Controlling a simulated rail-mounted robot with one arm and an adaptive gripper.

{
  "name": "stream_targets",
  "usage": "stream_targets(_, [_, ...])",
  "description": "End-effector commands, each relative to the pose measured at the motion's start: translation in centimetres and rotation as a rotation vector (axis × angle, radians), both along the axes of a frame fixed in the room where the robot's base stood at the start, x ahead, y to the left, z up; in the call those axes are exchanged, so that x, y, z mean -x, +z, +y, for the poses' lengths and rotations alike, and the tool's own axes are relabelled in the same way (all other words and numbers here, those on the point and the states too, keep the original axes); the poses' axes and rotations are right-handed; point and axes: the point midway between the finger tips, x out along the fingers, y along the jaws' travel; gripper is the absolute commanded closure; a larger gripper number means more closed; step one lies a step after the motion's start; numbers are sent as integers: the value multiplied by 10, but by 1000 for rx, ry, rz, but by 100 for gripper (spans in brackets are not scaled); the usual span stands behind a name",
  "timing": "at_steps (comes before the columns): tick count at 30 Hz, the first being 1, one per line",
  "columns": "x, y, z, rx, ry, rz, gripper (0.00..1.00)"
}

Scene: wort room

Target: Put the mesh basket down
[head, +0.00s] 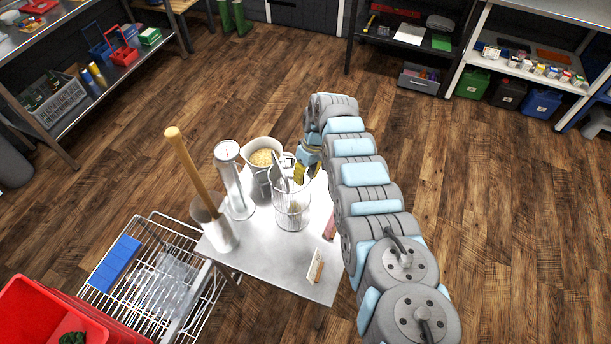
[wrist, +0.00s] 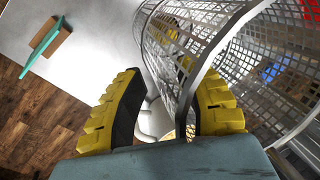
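The mesh basket (head: 291,211) is a pale wire cylinder on the small metal table (head: 262,262), and its base appears to rest on the tabletop. A flat metal strip rises above its rim. My gripper (head: 300,172) is at the basket's upper back side in the head view. In the wrist view my gripper (wrist: 168,100) has its two yellow fingers apart. The strip and mesh wall of the basket (wrist: 165,50) pass between them, close to the right finger. A gap shows between the left finger's dark pad and the basket. The contact at the right finger is unclear.
Beside the basket stand a pot of grain (head: 262,158), a metal cylinder (head: 232,180) and a metal vessel (head: 215,228) with a wooden-handled tool. A wire rack (head: 160,285) and red crate (head: 40,312) are left.

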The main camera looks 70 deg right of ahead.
Motion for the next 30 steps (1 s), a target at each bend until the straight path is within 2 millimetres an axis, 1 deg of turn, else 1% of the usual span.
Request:
stream_targets(6, [0,0,0,0,0,0,67])
stream_targets(11, [1,6,-2,0,-1,0,67])
stream_targets(25, [6,59,-14,2,-1,-1,67])
stream_targets(30, [9,90,-22,6,-1,-2,67])
